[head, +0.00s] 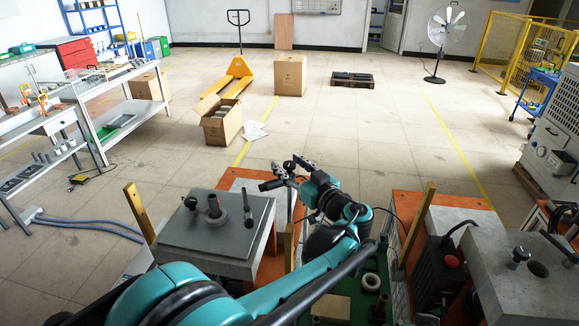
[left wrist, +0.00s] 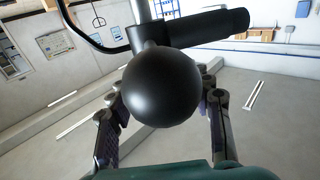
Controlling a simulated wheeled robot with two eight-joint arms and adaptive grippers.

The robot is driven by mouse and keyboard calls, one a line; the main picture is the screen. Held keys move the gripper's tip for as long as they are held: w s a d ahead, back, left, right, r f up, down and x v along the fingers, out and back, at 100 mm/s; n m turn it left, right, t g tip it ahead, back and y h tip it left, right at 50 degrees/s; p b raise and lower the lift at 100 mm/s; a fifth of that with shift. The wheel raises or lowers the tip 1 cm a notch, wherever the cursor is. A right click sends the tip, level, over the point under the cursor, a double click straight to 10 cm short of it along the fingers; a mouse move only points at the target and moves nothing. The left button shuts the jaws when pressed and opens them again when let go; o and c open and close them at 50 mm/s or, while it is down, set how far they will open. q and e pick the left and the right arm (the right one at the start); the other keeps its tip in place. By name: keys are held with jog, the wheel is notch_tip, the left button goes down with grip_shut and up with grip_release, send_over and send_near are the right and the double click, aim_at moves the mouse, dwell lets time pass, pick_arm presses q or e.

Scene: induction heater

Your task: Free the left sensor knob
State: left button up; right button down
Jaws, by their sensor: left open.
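A round black knob (left wrist: 162,88) fills the middle of the left wrist view, with a black cylindrical handle (left wrist: 205,28) and a thin metal rod just behind or above it. My left gripper (left wrist: 163,95) is open, with one finger on each side of the knob; I cannot tell whether either finger touches it. In the head view, my left gripper (head: 303,168) is small, beyond the teal arm, near a dark cylinder (head: 271,185) over the orange cabinet. The knob is hard to make out there. My right gripper is not in view.
A grey-topped block (head: 190,232) with upright pegs stands left of my arm. An orange cabinet (head: 468,200) and a concrete block (head: 535,290) are at right. Wooden posts (head: 140,212) rise nearby. The floor beyond (head: 350,130) is mostly clear.

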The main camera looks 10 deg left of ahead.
pick_arm(q)
grip_shut()
jog(key=shift+n+g+y, duration=0.3)
jog(key=shift+g, duration=0.1)
jog(key=n+g+y+p, duration=0.1)
jog(key=n+g+y, duration=0.1)
jog(key=n+g, duration=0.1)
jog(key=shift+g+y, duration=0.4)
jog(key=shift+g, duration=0.2)
jog(key=shift+n+g+y+p, duration=0.8)
jog(key=shift+n+g+p, duration=0.3)
jog(key=shift+n+g, duration=1.15)
jog(key=shift+m+g, duration=0.25)
jog(key=shift+g, duration=0.3)
grip_release()
